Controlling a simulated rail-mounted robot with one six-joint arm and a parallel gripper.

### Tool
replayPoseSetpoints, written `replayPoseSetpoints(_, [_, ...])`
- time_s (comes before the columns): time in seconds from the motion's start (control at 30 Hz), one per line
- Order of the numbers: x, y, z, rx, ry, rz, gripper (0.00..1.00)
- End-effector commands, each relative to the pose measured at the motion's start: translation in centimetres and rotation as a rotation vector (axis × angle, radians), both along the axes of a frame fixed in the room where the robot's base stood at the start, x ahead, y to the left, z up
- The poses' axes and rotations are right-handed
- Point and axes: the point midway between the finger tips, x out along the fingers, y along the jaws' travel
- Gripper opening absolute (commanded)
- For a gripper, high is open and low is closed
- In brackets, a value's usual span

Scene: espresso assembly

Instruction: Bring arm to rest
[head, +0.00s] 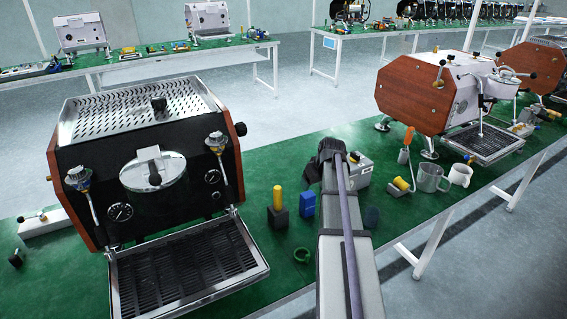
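My arm (348,240) reaches up from the bottom edge over the green bench, right of the near espresso machine (150,180). Its dark far end (328,152) is above the bench, behind the small tools. The fingers of my gripper cannot be made out there, so I cannot see whether it is open or shut or holds anything.
Left of my arm are a yellow-handled tool in a black block (278,210), a blue block (307,204) and a green ring (302,255). To the right are a grey box (357,170), a metal pitcher (430,178), a white cup (460,174) and a second espresso machine (410,98).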

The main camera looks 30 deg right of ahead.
Motion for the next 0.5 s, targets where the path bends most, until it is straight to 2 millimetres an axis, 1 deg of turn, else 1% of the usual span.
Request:
replayPoseSetpoints(0.07, [0.0,0.0,0.0,0.002,0.000,-0.004,0.79])
replayPoseSetpoints(0.13, [-0.2,0.2,-0.1,0.029,0.013,-0.051,0.79])
replayPoseSetpoints(0.17, [-0.9,0.5,-0.2,0.052,0.034,-0.094,0.79])
replayPoseSetpoints(0.2, [-3.0,1.8,-0.5,0.084,0.078,-0.165,0.79])
replayPoseSetpoints(0.23, [-4.3,3.7,-0.2,0.105,0.112,-0.201,0.79])
replayPoseSetpoints(0.27, [-5.1,6.0,0.3,0.118,0.146,-0.223,0.79])
replayPoseSetpoints(0.3, [-6.1,9.5,1.1,0.129,0.190,-0.238,0.79])
replayPoseSetpoints(0.37, [-7.5,15.2,2.4,0.131,0.255,-0.236,0.79])
replayPoseSetpoints(0.4, [-8.6,19.0,3.3,0.124,0.295,-0.224,0.79])
replayPoseSetpoints(0.47, [-10.3,24.3,4.7,0.103,0.343,-0.188,0.79])
replayPoseSetpoints(0.5, [-11.5,27.4,5.6,0.084,0.369,-0.151,0.79])
